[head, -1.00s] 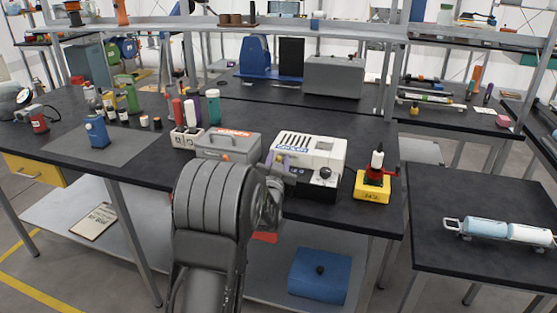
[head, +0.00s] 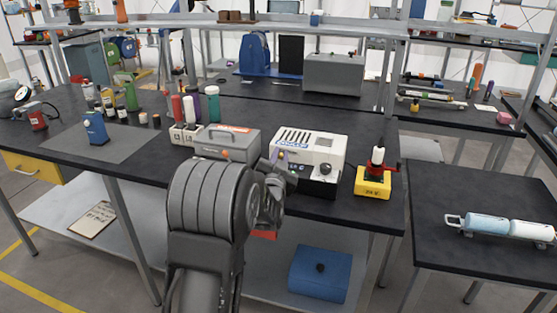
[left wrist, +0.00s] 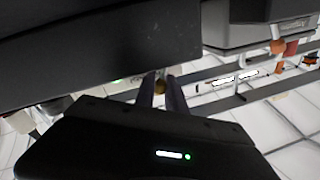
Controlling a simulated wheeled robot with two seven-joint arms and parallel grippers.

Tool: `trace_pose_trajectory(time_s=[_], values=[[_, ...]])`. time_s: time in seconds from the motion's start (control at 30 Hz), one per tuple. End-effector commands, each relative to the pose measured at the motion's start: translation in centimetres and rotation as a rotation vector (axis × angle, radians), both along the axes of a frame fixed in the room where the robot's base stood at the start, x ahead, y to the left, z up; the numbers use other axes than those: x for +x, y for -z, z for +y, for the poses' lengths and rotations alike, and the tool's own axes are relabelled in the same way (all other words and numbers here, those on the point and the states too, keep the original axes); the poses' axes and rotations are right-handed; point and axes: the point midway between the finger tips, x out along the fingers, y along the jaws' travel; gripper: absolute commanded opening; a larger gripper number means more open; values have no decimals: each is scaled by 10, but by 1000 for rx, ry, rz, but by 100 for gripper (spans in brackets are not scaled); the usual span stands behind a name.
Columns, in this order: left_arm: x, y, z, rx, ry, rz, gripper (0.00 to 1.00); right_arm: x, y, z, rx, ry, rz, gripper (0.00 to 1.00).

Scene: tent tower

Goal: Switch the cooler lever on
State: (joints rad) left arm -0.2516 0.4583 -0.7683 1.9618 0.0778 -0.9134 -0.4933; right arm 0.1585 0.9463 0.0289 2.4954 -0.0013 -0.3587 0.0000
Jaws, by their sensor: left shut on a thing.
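The cooler (head: 318,150) is a white box with a black lower front, standing on the dark bench right of centre in the head view. My left gripper (head: 284,176) is at its front left corner, and my arm and wrist hide part of that side. My right gripper is out of view.
A grey toolbox (head: 228,143) stands just left of the cooler. A yellow-based device (head: 373,184) with a red part stands to its right. A blue box (head: 319,274) lies on the lower shelf. Bottles and a blue can (head: 96,128) stand farther left.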

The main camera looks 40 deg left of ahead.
Motion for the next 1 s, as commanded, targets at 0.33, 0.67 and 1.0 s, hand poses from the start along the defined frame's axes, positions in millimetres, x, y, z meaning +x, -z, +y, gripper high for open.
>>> trace_pose_trajectory(time_s=[0.33, 0.67, 1.0], values=[[1, 1, -2, 22, 2, 10, 18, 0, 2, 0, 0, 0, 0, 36], [1, 1, -1, 22, 2, 10, 36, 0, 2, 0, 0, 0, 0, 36], [-13, 1, -8, 20, 0, 9, 36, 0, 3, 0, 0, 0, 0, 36]])
